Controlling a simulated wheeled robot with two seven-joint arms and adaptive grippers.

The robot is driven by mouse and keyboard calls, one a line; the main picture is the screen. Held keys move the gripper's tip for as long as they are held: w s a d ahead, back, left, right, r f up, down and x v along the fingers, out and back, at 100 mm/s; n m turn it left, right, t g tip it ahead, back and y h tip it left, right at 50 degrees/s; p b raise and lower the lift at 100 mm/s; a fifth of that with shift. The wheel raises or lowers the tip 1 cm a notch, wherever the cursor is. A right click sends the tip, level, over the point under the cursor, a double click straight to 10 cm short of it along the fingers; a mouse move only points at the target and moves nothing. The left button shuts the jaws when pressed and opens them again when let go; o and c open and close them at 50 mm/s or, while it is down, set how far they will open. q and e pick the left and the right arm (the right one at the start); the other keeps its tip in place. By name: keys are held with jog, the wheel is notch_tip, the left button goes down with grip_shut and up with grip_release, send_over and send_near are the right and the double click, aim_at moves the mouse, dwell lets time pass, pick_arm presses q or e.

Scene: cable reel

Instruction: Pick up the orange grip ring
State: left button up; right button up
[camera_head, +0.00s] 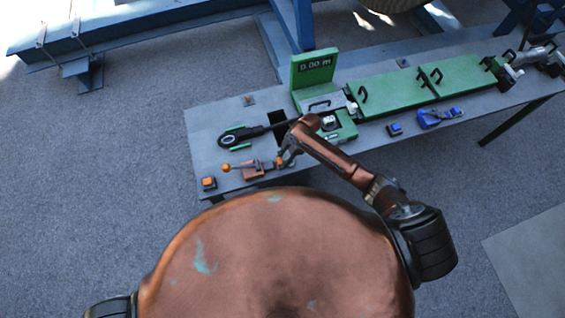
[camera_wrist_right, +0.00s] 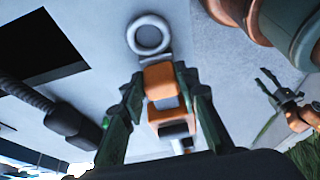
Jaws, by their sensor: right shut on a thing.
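The orange grip ring has an orange block (camera_wrist_right: 160,80) with a grey ring (camera_wrist_right: 148,36) at its end in the right wrist view. My right gripper (camera_wrist_right: 163,92) is shut on the orange block, with a finger on each side. In the head view the right gripper (camera_head: 284,160) is low over the bench's near edge, and the grip ring is mostly hidden there. An orange holder (camera_head: 252,170) with a ball-ended rod is just left of it.
A grey bench (camera_head: 210,115) carries a black-handled loop tool (camera_head: 240,136), a dark opening (camera_head: 277,126), a green display panel (camera_head: 314,68) reading 0.00 and green covers (camera_head: 385,85). An orange-topped button (camera_head: 209,183) and a blue clamp (camera_head: 435,117) sit near the front edge.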

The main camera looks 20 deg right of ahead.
aim_at(280, 160)
grip_shut()
jog(key=shift+r, duration=0.1)
jog(key=shift+w+r, duration=0.1)
jog(key=shift+r, duration=0.35)
notch_tip(280, 160, up, 2)
jog(key=shift+r+b, duration=0.15)
jog(key=shift+b, duration=0.3)
jog(key=s+r+b, duration=0.1)
jog(key=s+r, duration=0.8)
jog(key=s, duration=0.5)
jog(key=shift+d+r, duration=0.2)
jog(key=shift+r, duration=0.15)
